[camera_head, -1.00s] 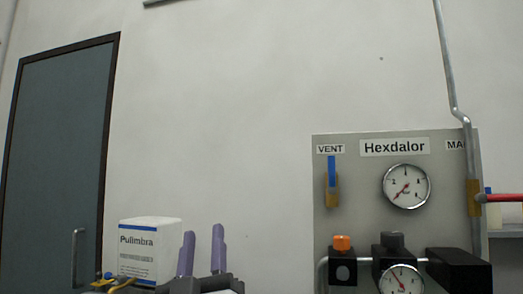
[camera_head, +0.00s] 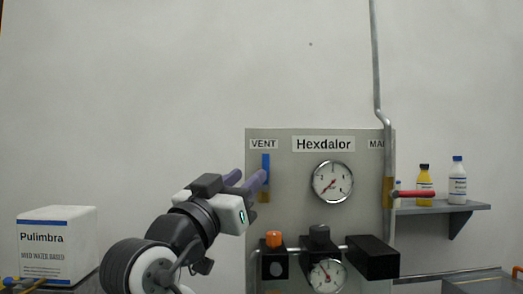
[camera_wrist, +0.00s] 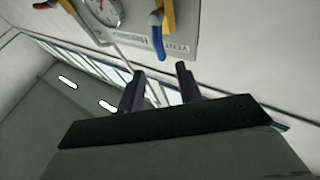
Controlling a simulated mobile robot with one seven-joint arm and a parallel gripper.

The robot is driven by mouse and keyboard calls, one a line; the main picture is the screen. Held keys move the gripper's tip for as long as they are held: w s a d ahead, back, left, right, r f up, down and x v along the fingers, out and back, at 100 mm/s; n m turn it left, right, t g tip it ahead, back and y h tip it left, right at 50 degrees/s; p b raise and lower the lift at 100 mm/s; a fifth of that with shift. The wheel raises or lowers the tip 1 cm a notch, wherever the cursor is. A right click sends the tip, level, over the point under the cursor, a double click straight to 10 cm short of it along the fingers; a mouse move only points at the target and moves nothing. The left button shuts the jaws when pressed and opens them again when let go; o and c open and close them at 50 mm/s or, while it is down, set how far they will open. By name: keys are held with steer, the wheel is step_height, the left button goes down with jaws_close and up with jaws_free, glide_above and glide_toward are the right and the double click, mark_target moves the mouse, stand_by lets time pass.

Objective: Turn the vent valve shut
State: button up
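The vent valve has a blue lever (camera_head: 266,163) standing upright above a brass body (camera_head: 264,194), under the VENT label on the grey Hexdalor panel (camera_head: 350,218). My gripper (camera_head: 250,176) is at the panel's left side, its purple fingers pointing toward the lever. One fingertip overlaps the lever in the head view. In the wrist view the blue lever (camera_wrist: 157,40) lies ahead of my gripper (camera_wrist: 161,72), roughly in line with the gap between the fingers. The fingers are apart with nothing between them. I see no clear contact with the lever.
A round gauge (camera_head: 332,181) sits right of the valve. Below are an orange knob (camera_head: 273,239), a second gauge (camera_head: 326,274) and a black block (camera_head: 374,257). A red lever (camera_head: 413,193) juts out right. A Pulimbra box (camera_head: 55,245) stands left.

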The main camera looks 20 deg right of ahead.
mark_target(264, 161)
steer(key=p+x, duration=0.3)
steer(key=x, duration=0.5)
steer(key=shift+w+d, duration=0.2)
steer(key=shift+w, duration=0.05)
jaws_close()
